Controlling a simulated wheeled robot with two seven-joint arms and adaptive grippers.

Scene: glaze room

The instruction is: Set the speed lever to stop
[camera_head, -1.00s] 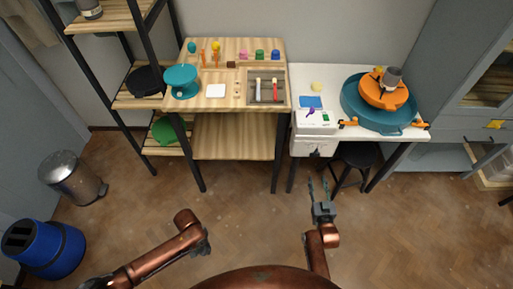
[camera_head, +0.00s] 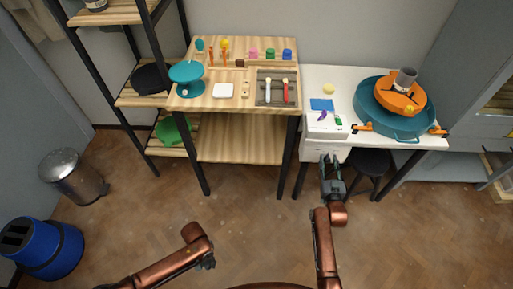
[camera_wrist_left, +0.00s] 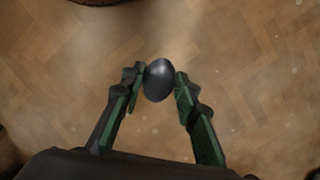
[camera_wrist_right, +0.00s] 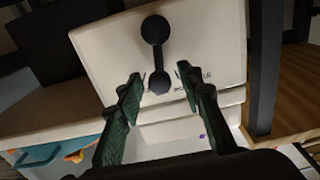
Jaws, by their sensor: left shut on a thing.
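The speed lever (camera_wrist_right: 157,55) is a dark bar with round ends on the white front panel (camera_wrist_right: 205,35) of the wheel's housing. Small lettering shows beside its lower end, too blurred to read. My right gripper (camera_wrist_right: 160,78) is open, its fingertips on either side of the lever's lower end; contact is not clear. In the head view my right gripper (camera_head: 330,158) is at the housing (camera_head: 325,122), and the lever is hidden. My left gripper (camera_wrist_left: 160,82) is shut on a dark rounded object (camera_wrist_left: 158,80) above the floor.
A teal basin (camera_head: 400,122) with an orange wheel head (camera_head: 400,95) sits on the white table at right. A black stool (camera_head: 368,165) stands below it. A wooden bench (camera_head: 240,148) stands to the left. The floor in front is clear.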

